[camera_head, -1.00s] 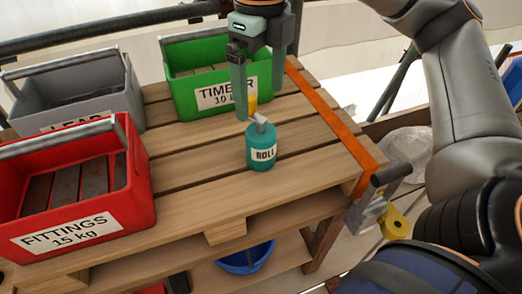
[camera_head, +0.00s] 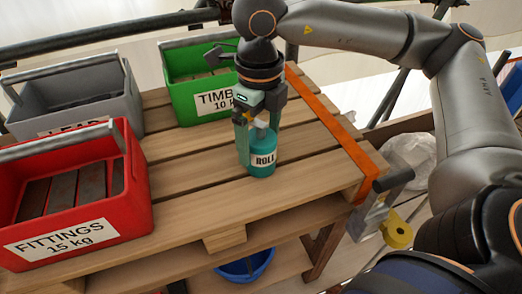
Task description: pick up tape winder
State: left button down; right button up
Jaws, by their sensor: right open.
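A teal bottle-shaped item (camera_head: 263,163) with a white label reading "ROLL" stands upright on the wooden pallet table. It has a pale grey top part. My right gripper (camera_head: 258,138) points down over it, fingers open on either side of its top; I cannot tell whether they touch it. A grey metal piece with a yellow disc (camera_head: 398,232) hangs at the table's right edge by the orange strap. I cannot tell for certain which of these is the tape winder. My left gripper is not in view.
A red FITTINGS crate (camera_head: 137,195), a grey LEAD crate (camera_head: 75,95) and a green TIMBER crate (camera_head: 182,98) stand on the pallet table (camera_head: 195,190). An orange strap (camera_head: 330,125) crosses its right side. A blue bucket (camera_head: 245,268) sits below.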

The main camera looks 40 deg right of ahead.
jog(key=c, duration=1.5)
jog(key=shift+r, duration=0.15)
